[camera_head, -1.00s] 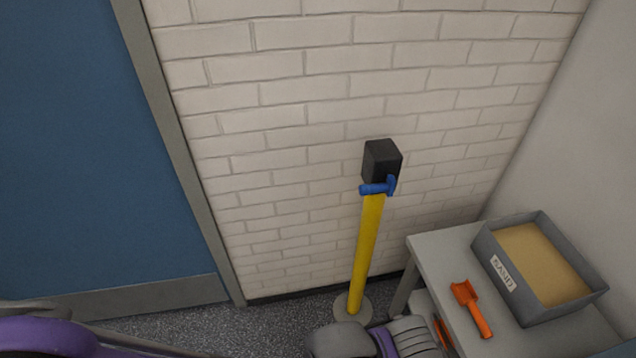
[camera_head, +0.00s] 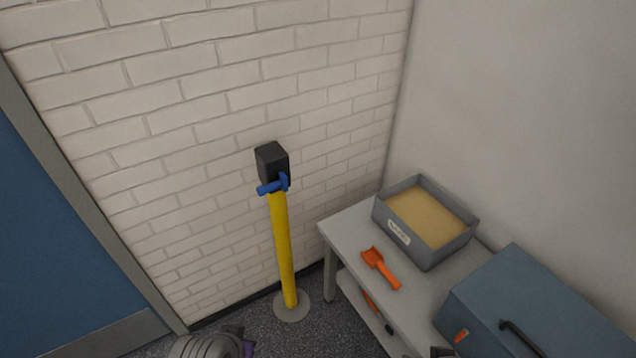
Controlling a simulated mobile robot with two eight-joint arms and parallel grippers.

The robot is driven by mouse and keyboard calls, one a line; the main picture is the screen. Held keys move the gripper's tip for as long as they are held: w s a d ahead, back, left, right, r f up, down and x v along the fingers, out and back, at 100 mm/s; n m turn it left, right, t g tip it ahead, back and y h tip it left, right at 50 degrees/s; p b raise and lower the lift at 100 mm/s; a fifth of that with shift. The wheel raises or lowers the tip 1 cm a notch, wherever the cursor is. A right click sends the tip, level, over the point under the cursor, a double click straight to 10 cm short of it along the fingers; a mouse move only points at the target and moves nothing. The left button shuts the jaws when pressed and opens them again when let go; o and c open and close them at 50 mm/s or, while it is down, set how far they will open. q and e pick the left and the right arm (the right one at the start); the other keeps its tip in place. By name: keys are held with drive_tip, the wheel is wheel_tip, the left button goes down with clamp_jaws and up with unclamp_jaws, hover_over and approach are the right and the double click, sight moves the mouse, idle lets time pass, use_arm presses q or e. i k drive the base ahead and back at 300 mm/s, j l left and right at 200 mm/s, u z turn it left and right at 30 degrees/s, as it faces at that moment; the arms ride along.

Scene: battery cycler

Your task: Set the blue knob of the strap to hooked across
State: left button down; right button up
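The blue knob (camera_head: 274,186) is a T-shaped piece at the front lower side of a black box (camera_head: 271,162). The box sits at the top of a yellow post (camera_head: 284,250), which stands upright on a round grey base in front of the brick wall. No strap drawn out across the space is visible. Neither gripper's fingers show.
A grey table (camera_head: 345,233) stands right of the post. It holds a grey bin (camera_head: 424,252) of sand-coloured material, an orange scoop (camera_head: 380,268) and a blue-grey case (camera_head: 520,295) with a black handle. A blue door (camera_head: 40,240) is at left. Wall space around the knob is clear.

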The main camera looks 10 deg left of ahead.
sight(261, 189)
drive_tip(key=u, duration=0.6)
drive_tip(key=i, duration=0.95)
drive_tip(key=j+u, duration=0.05)
drive_tip(key=j, duration=0.05)
